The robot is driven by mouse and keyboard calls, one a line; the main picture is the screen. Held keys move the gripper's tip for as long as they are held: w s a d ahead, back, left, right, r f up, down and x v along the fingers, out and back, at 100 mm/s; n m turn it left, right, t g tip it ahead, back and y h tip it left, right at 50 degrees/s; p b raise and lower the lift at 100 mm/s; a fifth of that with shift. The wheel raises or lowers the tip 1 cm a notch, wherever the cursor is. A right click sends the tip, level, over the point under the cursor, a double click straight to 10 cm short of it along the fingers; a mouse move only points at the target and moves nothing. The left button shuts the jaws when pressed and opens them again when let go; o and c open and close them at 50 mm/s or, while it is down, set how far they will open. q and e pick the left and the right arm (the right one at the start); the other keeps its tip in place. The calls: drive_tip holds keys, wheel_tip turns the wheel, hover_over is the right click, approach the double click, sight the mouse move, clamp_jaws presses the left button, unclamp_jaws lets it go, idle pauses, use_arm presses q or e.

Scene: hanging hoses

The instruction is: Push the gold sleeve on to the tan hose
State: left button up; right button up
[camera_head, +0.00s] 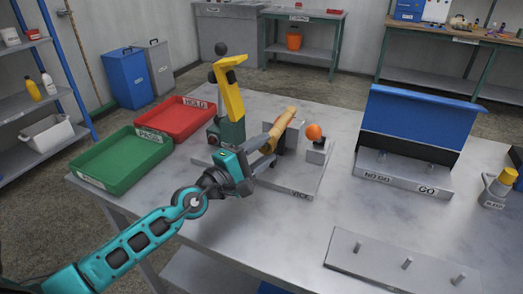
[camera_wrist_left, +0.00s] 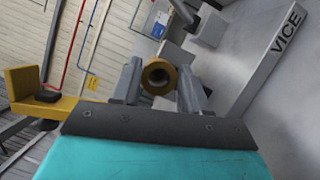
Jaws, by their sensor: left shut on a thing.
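My left gripper (camera_head: 262,150) is at the vice on the table. In the left wrist view its two fingers (camera_wrist_left: 160,92) are shut on the gold sleeve (camera_wrist_left: 158,73), a short ring with its open bore facing the camera. A tan length (camera_head: 284,122), which looks like the tan hose, slopes up and right from the gripper at the vice's grey jaw block. In the head view I cannot clearly separate sleeve from hose, nor tell whether they touch. The vice (camera_head: 302,183) has a flat grey base marked VICE. My right gripper is not in view.
A yellow arm (camera_head: 230,92) with a dark ball stands close behind my gripper. An orange ball (camera_head: 313,132) sits right of the vice. Green (camera_head: 122,158) and red (camera_head: 187,117) trays lie left. A blue-backed GO/NO GO stand (camera_head: 400,180) and pegged plate (camera_head: 400,268) are right.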

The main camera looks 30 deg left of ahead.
use_arm(q)
drive_tip(key=shift+w+a, duration=0.1)
drive_tip(key=shift+w, duration=0.6)
drive_tip(key=o, duration=1.2)
drive_tip(key=shift+s, duration=0.1)
drive_tip(key=shift+f, duration=0.1)
drive_tip(key=shift+f, duration=0.15)
drive_tip(key=shift+r, duration=0.2)
